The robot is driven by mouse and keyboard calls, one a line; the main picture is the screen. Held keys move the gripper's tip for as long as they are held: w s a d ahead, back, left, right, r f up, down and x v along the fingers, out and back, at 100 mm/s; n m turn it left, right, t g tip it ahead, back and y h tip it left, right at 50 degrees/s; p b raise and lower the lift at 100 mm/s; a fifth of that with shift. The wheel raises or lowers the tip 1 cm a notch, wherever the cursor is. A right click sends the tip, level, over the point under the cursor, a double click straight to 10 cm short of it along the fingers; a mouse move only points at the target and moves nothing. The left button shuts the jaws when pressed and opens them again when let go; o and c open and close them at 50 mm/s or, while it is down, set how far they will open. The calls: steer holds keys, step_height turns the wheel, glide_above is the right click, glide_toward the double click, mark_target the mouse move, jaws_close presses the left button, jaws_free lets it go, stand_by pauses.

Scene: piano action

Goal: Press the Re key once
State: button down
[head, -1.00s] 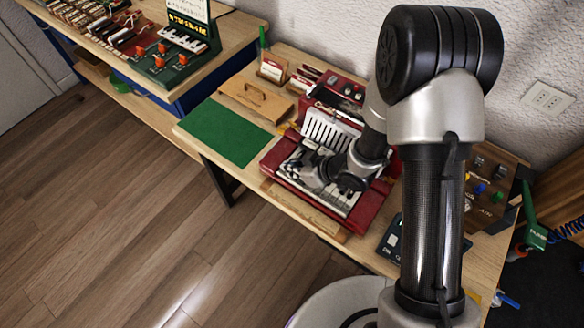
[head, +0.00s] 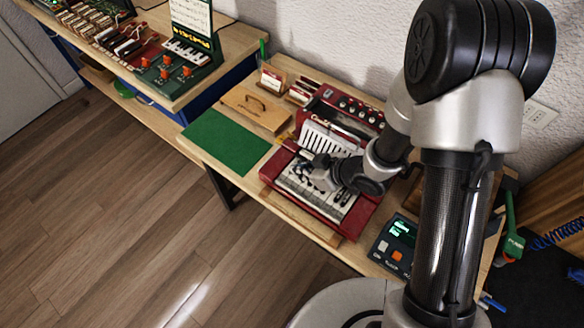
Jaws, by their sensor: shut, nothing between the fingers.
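The red keyboard instrument (head: 350,222) lies on the wooden bench in the head view, with a row of white and black keys (head: 318,196) along its front. My gripper (head: 308,172) is shut and empty. It hangs over the rear part of the keys, in front of the white grille. Its fingers hide some keys at the left and back. I cannot tell whether the fingertips touch a key. No key label can be read, so I cannot tell which key is Re.
A green mat (head: 228,142) and a wooden board with a handle (head: 257,108) lie left of the instrument. A dark box with a lit screen and orange button (head: 396,256) stands at its right front. My arm hides the bench's right side.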

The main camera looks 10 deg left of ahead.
steer(key=p+v, duration=0.1)
steer(key=v, duration=0.3)
steer(key=shift+r, duration=0.1)
steer(key=shift+d, duration=0.1)
stand_by(0.7)
steer(key=w+d+r+m+t+h, duration=0.35)
steer(key=w+d+r, duration=0.3)
steer(key=d, duration=0.25)
steer(key=s+d+r+m+h+b, duration=0.1)
steer(key=s+d+r+m+h, duration=0.15)
steer(key=d+r, duration=0.35)
steer(key=s+d+r+m+h, duration=0.2)
steer(key=s+d+r+h, duration=0.1)
steer(key=d+r, duration=0.25)
steer(key=s+r+m+g, duration=0.1)
steer(key=s+r+m, duration=0.1)
steer(key=s, duration=0.7)
steer(key=s+a+r+m+g+b, duration=0.1)
steer(key=s+r+m, duration=0.2)
steer(key=s, duration=0.5)
steer(key=shift+s+r+y, duration=0.4)
steer(key=shift+r, duration=0.1)
